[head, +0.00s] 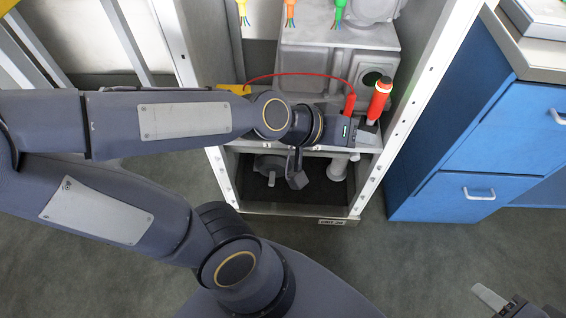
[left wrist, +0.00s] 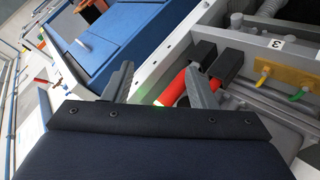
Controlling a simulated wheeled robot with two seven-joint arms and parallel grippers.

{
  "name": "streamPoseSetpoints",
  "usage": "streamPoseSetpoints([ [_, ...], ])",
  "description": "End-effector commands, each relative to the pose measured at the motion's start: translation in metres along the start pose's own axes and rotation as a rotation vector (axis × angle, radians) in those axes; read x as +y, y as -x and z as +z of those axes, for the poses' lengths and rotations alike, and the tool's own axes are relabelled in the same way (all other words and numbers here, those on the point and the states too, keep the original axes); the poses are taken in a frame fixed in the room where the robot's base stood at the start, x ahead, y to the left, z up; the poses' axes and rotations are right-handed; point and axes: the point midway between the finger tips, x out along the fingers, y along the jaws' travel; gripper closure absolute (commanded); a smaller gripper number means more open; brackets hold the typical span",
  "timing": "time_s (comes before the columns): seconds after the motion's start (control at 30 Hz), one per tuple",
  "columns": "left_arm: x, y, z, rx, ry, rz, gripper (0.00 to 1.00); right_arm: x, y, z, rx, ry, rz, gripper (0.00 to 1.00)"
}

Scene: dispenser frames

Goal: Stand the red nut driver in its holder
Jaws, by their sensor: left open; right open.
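I cannot clearly make out the holder. My right gripper (head: 512,300) is open and partly cut off at the bottom right, well away from the cabinet.
A red cable (head: 300,75) loops from a yellow block (head: 234,89) to a red plug (head: 349,106) close to my left gripper. The pale cabinet frame (head: 405,112) borders the space on the right. A blue drawer unit (head: 470,150) stands farther right. Floor in front is clear.

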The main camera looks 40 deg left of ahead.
Motion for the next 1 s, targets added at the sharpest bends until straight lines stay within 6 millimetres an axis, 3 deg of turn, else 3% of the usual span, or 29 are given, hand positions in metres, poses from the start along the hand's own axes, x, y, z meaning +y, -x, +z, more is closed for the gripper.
streamPoseSetpoints([
  [0.03, -0.012, 0.022, 0.008, -0.031, -0.017, -0.025, 0.48, 0.000, 0.000, 0.000, 0.000, 0.000, 0.000, 0.54],
  [0.2, -0.049, 0.073, 0.050, -0.179, -0.065, -0.160, 0.48, 0.000, 0.000, 0.000, 0.000, 0.000, 0.000, 0.54],
  [0.4, -0.068, 0.097, 0.073, -0.256, -0.068, -0.251, 0.48, 0.000, 0.000, 0.000, 0.000, 0.000, 0.000, 0.54],
  [0.77, -0.065, 0.101, 0.071, -0.261, -0.068, -0.251, 0.48, -0.002, 0.005, -0.002, 0.000, 0.000, 0.000, 0.54],
  [0.87, -0.055, 0.110, 0.061, -0.261, -0.068, -0.251, 0.48, -0.008, 0.018, -0.009, 0.000, 0.000, 0.000, 0.54],
  [1.0, -0.031, 0.133, 0.038, -0.260, -0.068, -0.250, 0.48, -0.024, 0.052, -0.026, 0.000, 0.000, 0.000, 0.54],
])
